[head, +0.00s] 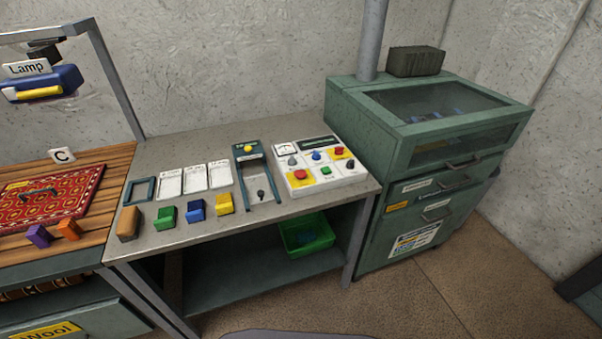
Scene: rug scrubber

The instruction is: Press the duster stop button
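A white control panel (351,178) stands at the right end of the grey table. It carries a small gauge, a dark display strip and several buttons and knobs. A red button (300,174) is at its front left, with a green button (325,170) to the right of it. A blue button (317,155) is in the middle, and another red button (339,150) is at the back right by a yellow label. The labels are too small to read, so I cannot tell which button is the duster stop. Neither of my grippers is in view.
A green cabinet (365,137) with a glazed lid stands right of the grey table (166,238). Left of the panel are a dark slotted fixture (241,155), white cards and coloured blocks. A red rug (55,196) lies on the wooden bench. A green bin (306,235) is below.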

